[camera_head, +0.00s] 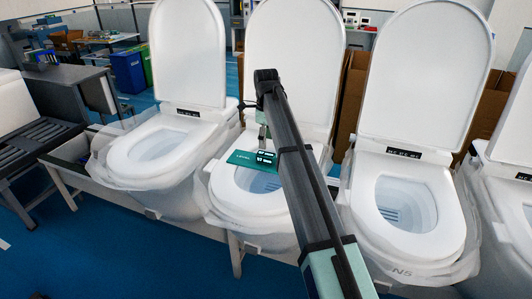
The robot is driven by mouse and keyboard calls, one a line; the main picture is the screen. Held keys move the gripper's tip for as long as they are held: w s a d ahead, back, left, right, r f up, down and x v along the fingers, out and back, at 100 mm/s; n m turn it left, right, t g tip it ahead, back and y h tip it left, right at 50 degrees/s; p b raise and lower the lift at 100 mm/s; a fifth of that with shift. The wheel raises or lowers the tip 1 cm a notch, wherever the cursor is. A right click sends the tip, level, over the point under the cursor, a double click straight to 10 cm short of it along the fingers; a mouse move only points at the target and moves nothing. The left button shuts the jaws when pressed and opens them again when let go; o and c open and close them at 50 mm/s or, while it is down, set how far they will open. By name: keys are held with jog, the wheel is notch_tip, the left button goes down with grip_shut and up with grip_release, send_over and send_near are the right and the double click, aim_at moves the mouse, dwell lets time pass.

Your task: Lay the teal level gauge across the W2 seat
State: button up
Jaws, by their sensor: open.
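The teal level gauge (243,158), a flat piece with white lettering and small white windows, is at the rear part of the middle toilet's seat (222,187), over the back of the bowl opening. It appears to lie on the seat, and its right end is near or behind my arm. My gripper (264,137) points down just above the gauge and is open; whether its fingers touch the gauge cannot be told. My arm hides the right part of this seat. I cannot read a W2 marking on any toilet.
Toilets with raised lids stand in a row: one at left (155,152), one at right (405,205), another cut off at the right edge. Loose clear plastic wraps their bowls. A dark desk (62,85) and a slatted bench (40,140) are at left. Cardboard boxes (352,95) stand behind.

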aim_at(266, 154)
jog(key=shift+r+b, duration=0.4)
jog(key=shift+r, duration=1.95)
